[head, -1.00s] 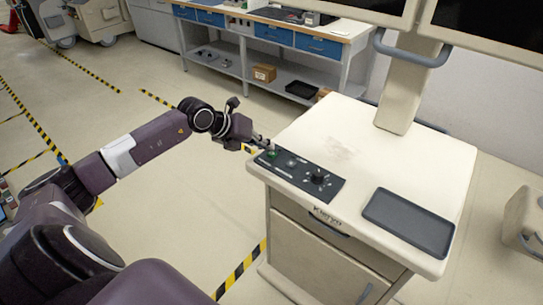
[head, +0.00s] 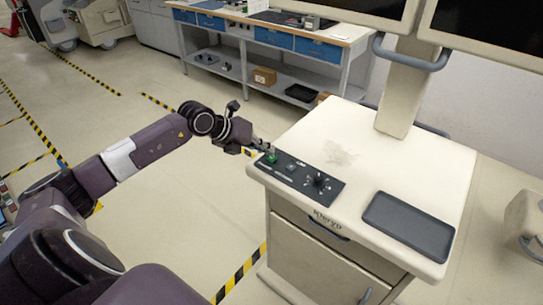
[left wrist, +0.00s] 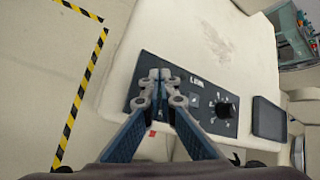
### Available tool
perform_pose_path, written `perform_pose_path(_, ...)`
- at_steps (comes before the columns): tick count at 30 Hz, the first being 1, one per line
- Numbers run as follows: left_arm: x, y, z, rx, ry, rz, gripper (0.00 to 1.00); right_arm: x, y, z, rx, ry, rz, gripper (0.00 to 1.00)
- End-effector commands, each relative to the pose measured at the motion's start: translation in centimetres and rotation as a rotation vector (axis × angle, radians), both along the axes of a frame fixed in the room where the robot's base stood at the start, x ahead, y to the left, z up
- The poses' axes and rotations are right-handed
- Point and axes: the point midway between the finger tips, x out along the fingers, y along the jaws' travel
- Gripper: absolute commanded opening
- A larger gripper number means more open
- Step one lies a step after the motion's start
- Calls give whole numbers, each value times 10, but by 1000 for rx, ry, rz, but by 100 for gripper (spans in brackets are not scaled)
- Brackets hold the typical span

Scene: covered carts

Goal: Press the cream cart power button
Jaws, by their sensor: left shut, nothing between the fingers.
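The cream cart (head: 345,135) stands right of centre in the head view, with a dark control panel (head: 302,180) at the left of its top. A green button (head: 271,159), seemingly the power button, sits at the panel's left end and looks lit. My left gripper (head: 262,147) is shut and empty, with its tips at or just over the green button; I cannot tell whether they touch. In the left wrist view the closed fingers (left wrist: 160,78) cover the panel's left end and hide the button. A black knob (left wrist: 224,109) shows to their right. My right gripper is not in view.
A dark tray (head: 409,226) is set in the cart top at right. A monitor post (head: 408,85) rises from the back. A workbench (head: 275,35) with blue drawers stands behind. Open floor (head: 185,215) lies left of the cart.

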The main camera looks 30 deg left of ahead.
Motion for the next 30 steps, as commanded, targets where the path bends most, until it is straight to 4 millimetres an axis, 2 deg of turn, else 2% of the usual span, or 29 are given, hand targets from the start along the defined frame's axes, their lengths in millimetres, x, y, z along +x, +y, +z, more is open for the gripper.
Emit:
perform_pose_path(8, 0, 0, -1, 0, 0, 0, 0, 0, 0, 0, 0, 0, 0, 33)
perform_pose_path(17, 0, 0, -10, 1, 1, 0, 0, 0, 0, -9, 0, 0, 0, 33)
perform_pose_path(30, 0, 0, -5, 1, 1, 0, 0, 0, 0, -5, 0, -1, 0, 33)
